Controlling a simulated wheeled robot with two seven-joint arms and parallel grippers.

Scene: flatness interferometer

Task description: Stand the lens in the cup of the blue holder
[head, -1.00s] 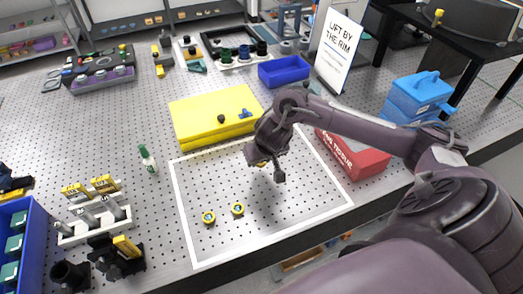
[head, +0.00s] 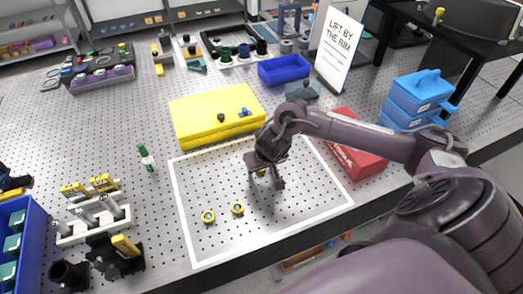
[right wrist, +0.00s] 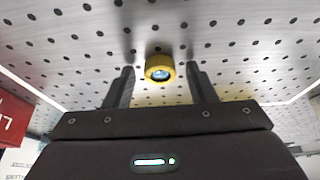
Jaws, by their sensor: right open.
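Yellow-rimmed round lenses lie on the perforated table inside the white outline: one (head: 208,217) at the left and one (head: 237,209) beside it. Another yellow-rimmed lens (head: 261,172) is partly hidden under my right gripper (head: 267,178). In the right wrist view this lens (right wrist: 160,67) shows a bluish centre and lies between the fingertips of the right gripper (right wrist: 160,73), with a gap on each side. The right gripper is open and empty. A small blue part (head: 245,113), possibly the blue holder, is on the yellow case; its cup is too small to make out. My left gripper is out of view.
The yellow case (head: 205,120) stands behind the outlined area, with a red box (head: 350,158) to the right. Blue stacked boxes (head: 415,100) are at the right. The outlined area's front is clear.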

